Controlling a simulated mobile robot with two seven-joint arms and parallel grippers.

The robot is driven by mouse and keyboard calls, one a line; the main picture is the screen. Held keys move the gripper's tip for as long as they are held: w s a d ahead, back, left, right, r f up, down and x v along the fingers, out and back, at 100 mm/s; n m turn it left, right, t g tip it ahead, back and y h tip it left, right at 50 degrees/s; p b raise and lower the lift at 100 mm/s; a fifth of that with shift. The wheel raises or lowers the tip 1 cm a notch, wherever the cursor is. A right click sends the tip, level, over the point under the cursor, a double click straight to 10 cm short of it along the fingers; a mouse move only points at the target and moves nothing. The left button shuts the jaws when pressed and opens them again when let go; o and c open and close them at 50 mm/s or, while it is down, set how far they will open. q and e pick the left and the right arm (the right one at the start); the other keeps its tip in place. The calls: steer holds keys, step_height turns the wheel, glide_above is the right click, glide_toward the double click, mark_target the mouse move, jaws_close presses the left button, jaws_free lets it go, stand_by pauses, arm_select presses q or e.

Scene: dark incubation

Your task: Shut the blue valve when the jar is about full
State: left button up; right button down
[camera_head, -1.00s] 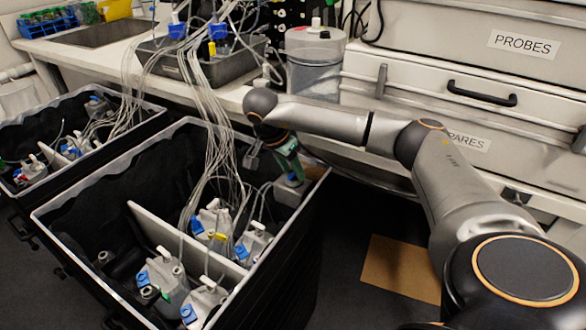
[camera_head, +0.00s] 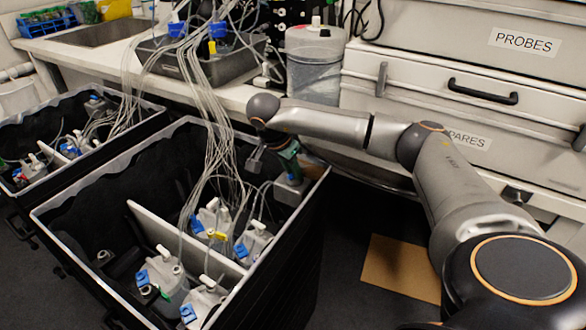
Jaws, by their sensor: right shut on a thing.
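My right gripper (camera_head: 291,170) reaches down into the far right corner of the large black crate (camera_head: 318,185). My left gripper is not in view.
Several other jars with blue valves, such as one (camera_head: 167,283) at the front, stand in the crate by a white divider (camera_head: 185,240). Loose clear tubes (camera_head: 200,130) hang from the bench into the crate. A second crate (camera_head: 150,112) is at left.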

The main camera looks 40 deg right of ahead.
stand_by(0.5)
steer(key=shift+r+m+g+p, duration=0.15)
steer(key=shift+m+g+p, duration=0.25)
steer(key=shift+m+p, duration=0.45)
steer(key=shift+w+m+g+p, duration=0.1)
steer(key=shift+m+g+p, duration=0.2)
steer(key=shift+m+p, duration=0.7)
steer(key=shift+m, duration=0.25)
steer(key=m+g+p, duration=0.1)
steer(key=m, duration=0.1)
steer(key=shift+m+y, duration=0.3)
steer(key=shift+y, duration=0.1)
steer(key=m, duration=0.2)
steer(key=m+g+y+p, duration=0.1)
steer(key=m, duration=0.2)
steer(key=shift+w+g, duration=0.1)
steer(key=shift+g, duration=0.2)
steer(key=shift+d+m+g+y, duration=0.15)
steer(key=shift+m+y, duration=0.25)
steer(key=shift+m, duration=0.5)
steer(key=shift+a+m+g+y, duration=0.15)
steer(key=shift+m+y, duration=0.25)
steer(key=shift+m, duration=0.5)
steer(key=shift+d, duration=0.1)
